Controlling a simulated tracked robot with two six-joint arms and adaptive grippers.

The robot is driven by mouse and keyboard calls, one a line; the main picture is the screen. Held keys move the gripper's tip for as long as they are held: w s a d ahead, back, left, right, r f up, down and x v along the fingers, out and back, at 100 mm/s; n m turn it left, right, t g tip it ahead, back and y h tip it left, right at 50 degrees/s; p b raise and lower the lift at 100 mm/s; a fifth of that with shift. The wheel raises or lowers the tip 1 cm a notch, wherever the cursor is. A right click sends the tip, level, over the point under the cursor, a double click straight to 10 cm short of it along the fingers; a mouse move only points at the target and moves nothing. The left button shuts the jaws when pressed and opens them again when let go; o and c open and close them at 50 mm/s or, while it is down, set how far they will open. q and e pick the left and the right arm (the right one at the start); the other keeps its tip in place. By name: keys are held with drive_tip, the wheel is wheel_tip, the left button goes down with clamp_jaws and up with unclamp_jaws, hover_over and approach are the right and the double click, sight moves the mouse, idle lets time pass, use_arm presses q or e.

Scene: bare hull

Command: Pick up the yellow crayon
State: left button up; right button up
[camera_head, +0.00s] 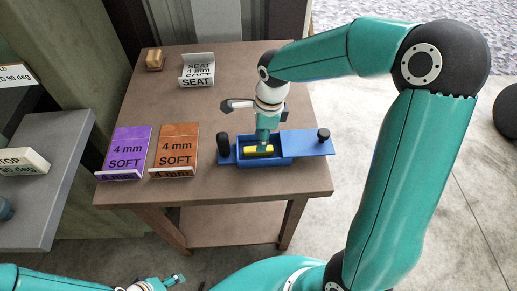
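The yellow crayon (259,150) lies in a blue tray (295,143) on the brown table. My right gripper (263,145) points down into the tray from above, with its fingertips at the crayon. Whether its fingers are apart or closed on the crayon is too small to tell. My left gripper (172,280) is at the bottom edge of the picture, low and away from the table. Its finger opening cannot be made out.
A purple card holder (127,147) and an orange one (176,144) stand left of the tray. A white label block (198,70) and a small wooden block (154,59) are at the back. Black knobs stand at the tray's ends. A grey shelf (60,160) is at the left.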

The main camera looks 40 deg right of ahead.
drive_tip(key=f, duration=0.4)
drive_tip(key=shift+w+a+f+p, duration=0.2)
drive_tip(key=shift+w+f+p, duration=0.05)
drive_tip(key=shift+p, duration=0.15)
drive_tip(key=shift+f+b, duration=0.25)
drive_tip(key=shift+b, duration=0.25)
idle(0.4)
clamp_jaws()
